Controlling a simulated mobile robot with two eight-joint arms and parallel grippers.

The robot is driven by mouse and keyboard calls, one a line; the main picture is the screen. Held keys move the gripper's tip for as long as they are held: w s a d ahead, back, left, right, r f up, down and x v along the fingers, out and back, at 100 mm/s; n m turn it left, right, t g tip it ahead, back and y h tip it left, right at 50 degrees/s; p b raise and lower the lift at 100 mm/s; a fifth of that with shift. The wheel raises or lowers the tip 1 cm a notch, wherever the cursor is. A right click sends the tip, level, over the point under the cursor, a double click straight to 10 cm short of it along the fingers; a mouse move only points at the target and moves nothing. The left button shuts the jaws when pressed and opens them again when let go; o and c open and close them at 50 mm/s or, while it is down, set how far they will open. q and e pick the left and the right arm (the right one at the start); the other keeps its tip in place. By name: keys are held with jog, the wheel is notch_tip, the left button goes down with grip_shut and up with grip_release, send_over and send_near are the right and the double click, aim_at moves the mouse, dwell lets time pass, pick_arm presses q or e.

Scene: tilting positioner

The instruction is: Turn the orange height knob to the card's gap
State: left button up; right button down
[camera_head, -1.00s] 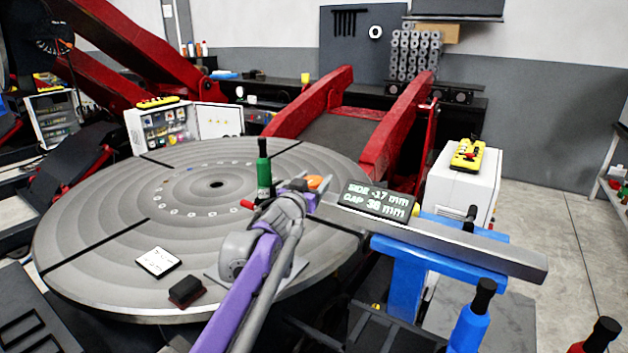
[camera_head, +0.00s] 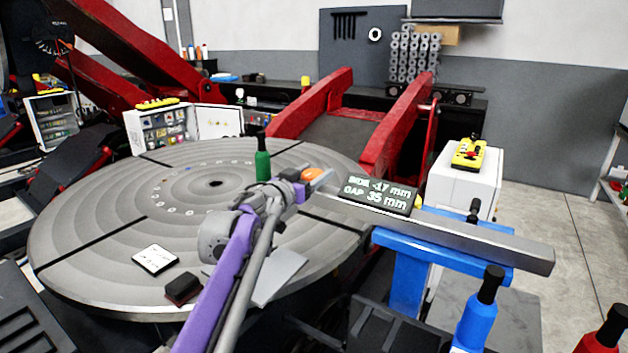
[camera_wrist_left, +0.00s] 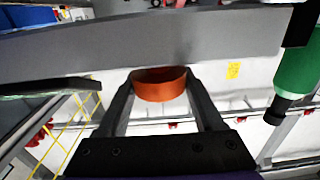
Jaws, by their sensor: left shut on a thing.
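The orange height knob (camera_head: 312,174) sits under the grey bar, at the far end of my purple left arm. My left gripper (camera_head: 300,186) is shut on it. In the left wrist view the orange knob (camera_wrist_left: 160,90) is between the two fingers of the gripper (camera_wrist_left: 160,80), right below the grey bar (camera_wrist_left: 150,40). A display (camera_head: 378,194) on the bar reads about side -17 mm, gap 35 mm. A white card (camera_head: 155,259) lies on the round table (camera_head: 100,215); its writing is too small to read. My right gripper is not in view.
A green-bodied handle (camera_head: 263,166) stands just left of the knob; it also shows at the right of the wrist view (camera_wrist_left: 298,60). A dark block (camera_head: 183,288) lies near the card. A blue stand (camera_head: 408,275) carries the bar. Red ramp arms (camera_head: 400,120) rise behind.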

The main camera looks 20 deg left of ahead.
pick_arm(q)
jog(key=shift+a+f+m+h, duration=0.15)
jog(key=shift+m+h, duration=0.25)
jog(key=shift+h, duration=0.2)
jog(key=shift+m+h, duration=0.5)
jog(key=shift+h, duration=0.3)
jog(key=m+g+h+p, duration=0.1)
jog(key=h, duration=0.1)
jog(key=m+g+h, duration=0.1)
jog(key=h, duration=0.1)
jog(key=shift+r+m+p, duration=0.35)
jog(key=shift+m, duration=0.05)
jog(key=m+g+h+p, duration=0.1)
jog(key=m+g+h, duration=0.1)
jog(key=m+g+h+p, duration=0.1)
jog(key=g+h+p, duration=0.1)
jog(key=m+g+h+p, duration=0.2)
jog(key=shift+d+r+m, duration=0.1)
jog(key=shift+d+m, duration=0.15)
jog(key=shift+m, duration=0.05)
jog(key=shift+s+m+g+h+p, duration=0.1)
jog(key=shift+m+g+h+p, duration=0.7)
jog(key=shift+g, duration=0.4)
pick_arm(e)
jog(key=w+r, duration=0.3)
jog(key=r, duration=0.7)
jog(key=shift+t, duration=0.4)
